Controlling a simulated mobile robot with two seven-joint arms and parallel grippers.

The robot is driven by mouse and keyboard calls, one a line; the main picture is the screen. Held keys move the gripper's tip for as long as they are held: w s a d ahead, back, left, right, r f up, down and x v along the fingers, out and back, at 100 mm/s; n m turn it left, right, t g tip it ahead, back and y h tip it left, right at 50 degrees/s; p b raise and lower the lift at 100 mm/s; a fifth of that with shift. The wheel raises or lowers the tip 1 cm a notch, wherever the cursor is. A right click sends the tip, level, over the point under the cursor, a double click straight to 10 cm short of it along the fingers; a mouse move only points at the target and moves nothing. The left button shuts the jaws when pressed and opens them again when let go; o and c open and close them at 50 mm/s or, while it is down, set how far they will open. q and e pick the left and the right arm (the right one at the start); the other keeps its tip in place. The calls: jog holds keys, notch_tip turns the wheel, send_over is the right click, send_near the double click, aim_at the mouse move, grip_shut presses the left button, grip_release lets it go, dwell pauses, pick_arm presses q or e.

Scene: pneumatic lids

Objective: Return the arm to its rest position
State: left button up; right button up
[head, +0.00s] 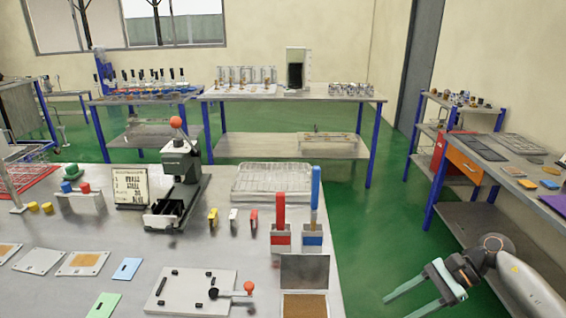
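My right gripper (402,308) is at the lower right of the head view, over the green floor to the right of the near table (375,300). Its two pale green fingers point left and down, spread apart with nothing between them. The grey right arm (525,282) comes in from the right edge. My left arm and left gripper are not in view.
The near table holds a lever press (180,165), a plate with a red-knobbed clamp (195,290), a wire rack (270,180), red and blue-handled tools and an open-lidded box (304,270). A blue-legged workbench (520,160) stands right. Green floor (375,220) lies clear between.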

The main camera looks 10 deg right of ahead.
jog(key=w+r+m+t+y, duration=0.3)
jog(key=w+r+m+t, duration=0.5)
jog(key=w+r+m, duration=0.15)
jog(key=w+d+r+m+t+h, duration=0.4)
jog(key=w+d+r+m+t, duration=0.35)
jog(key=m, duration=0.65)
jog(key=d+f+m+h, duration=0.4)
jog(key=d+m+h, duration=1.05)
jog(key=m, duration=0.85)
jog(key=s+a+f+m+g+y, duration=0.15)
jog(key=s+a+f, duration=0.35)
jog(key=a+f, duration=0.55)
jog(key=s+a+f+m+g+y, duration=0.1)
jog(key=s+a+f+g+y, duration=0.45)
jog(key=f, duration=0.85)
jog(key=s+a+f+m+p, duration=0.1)
jog(key=s+a+f, duration=0.3)
jog(key=s+a, duration=0.5)
jog(key=s+a+f+m+p, duration=0.1)
jog(key=s+a+f, duration=0.3)
jog(key=s+a, duration=0.6)
jog(key=a+m+y, duration=0.1)
jog(key=a, duration=0.2)
jog(key=shift+a+m+g, duration=0.3)
jog(key=shift+g, duration=0.05)
